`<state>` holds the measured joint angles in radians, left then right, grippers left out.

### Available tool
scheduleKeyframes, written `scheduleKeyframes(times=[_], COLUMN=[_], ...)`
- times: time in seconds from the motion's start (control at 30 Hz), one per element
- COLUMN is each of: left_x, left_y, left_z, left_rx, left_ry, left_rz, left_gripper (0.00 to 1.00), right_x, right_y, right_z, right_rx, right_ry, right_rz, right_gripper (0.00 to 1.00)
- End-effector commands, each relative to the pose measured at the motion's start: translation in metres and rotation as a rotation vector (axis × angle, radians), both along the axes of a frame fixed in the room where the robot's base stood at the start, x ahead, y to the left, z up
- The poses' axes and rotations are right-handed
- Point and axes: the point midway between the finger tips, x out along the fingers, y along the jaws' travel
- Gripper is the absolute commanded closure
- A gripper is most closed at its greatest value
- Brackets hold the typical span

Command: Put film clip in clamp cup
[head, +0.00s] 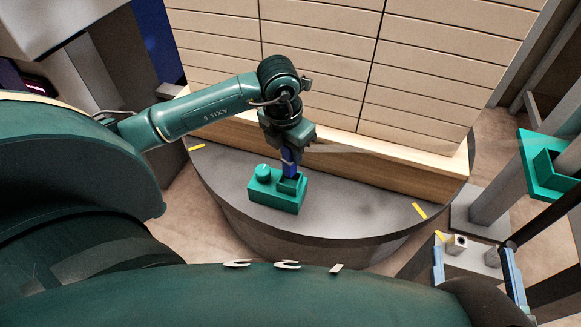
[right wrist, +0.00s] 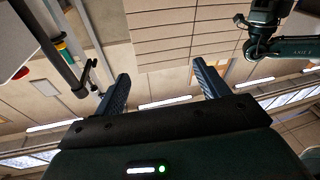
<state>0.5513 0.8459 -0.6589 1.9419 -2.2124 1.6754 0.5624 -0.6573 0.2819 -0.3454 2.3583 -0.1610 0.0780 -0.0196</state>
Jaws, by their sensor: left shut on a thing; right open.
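My left gripper (head: 290,145) is shut on a blue film clip (head: 289,161) and holds it upright over the teal block on the front of the round platform. A thin grey film strip (head: 360,150) runs from near this gripper to the right, along the stack. The block has a round knob on its left and the clamp cup (head: 291,184) on its right. The clip's lower end meets the cup's top; I cannot tell how deep it sits. My right gripper (head: 476,268) is open and empty at the lower right; its two fingers also show in the right wrist view (right wrist: 163,82).
A tall stack of reams (head: 320,60) stands on a wooden base (head: 420,175) on the grey round platform (head: 330,210). Yellow marks (head: 419,211) lie on the platform. A teal bracket (head: 540,175) and grey posts stand at the right.

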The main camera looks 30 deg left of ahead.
Motion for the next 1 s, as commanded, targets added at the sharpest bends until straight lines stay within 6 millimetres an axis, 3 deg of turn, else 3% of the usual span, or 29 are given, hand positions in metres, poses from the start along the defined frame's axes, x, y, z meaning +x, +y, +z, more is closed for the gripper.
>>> scheduleKeyframes(times=[0.33,0.73,0.77,1.0], left_x=[0.0,0.0,0.0,0.0], left_y=[0.0,0.0,0.0,0.0], left_z=[-0.05,-0.055,-0.055,-0.054], left_rx=[-0.001,0.0,0.0,0.0], left_ry=[0.001,-0.001,-0.001,-0.001], left_rz=[-0.001,-0.002,-0.002,-0.002], left_gripper=[0.99,0.99,0.76,0.56], right_x=[0.001,0.001,0.001,0.002], right_y=[0.003,0.005,0.005,0.005], right_z=[-0.004,0.002,0.003,0.003], right_rx=[0.047,0.064,0.065,0.063], right_ry=[0.005,-0.008,-0.007,-0.007], right_rz=[0.014,0.024,0.025,0.023], right_gripper=[0.26,0.26,0.26,0.26])
